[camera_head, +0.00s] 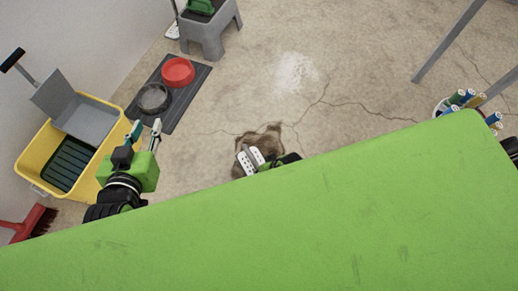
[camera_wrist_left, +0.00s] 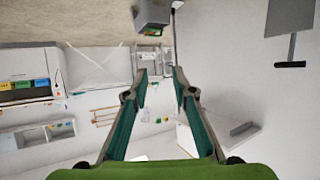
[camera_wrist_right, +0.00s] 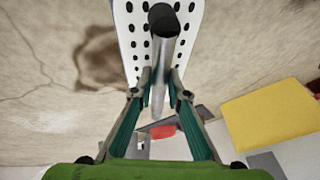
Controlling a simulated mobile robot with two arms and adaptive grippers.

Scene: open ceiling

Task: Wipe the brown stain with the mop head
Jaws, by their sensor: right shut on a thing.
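The brown stain (camera_head: 268,137) is on the concrete floor in the middle of the head view; it also shows left of the mop in the right wrist view (camera_wrist_right: 98,60). The mop head (camera_head: 246,162), a flat white plate with dark holes, overlaps the stain's lower left part in the head view. I cannot tell if it touches the floor. My right gripper (camera_wrist_right: 158,82) is shut on the grey mop handle (camera_wrist_right: 160,62), with the mop head (camera_wrist_right: 128,35) beyond it. My left gripper (camera_head: 146,128) is open and empty, beside the yellow bucket.
A yellow mop bucket (camera_head: 42,150) with a grey wringer stands at the left. A dark mat (camera_head: 188,105) carries a red bowl (camera_head: 178,72) and a dark bowl (camera_head: 154,98). A grey stool (camera_head: 208,40) stands behind.

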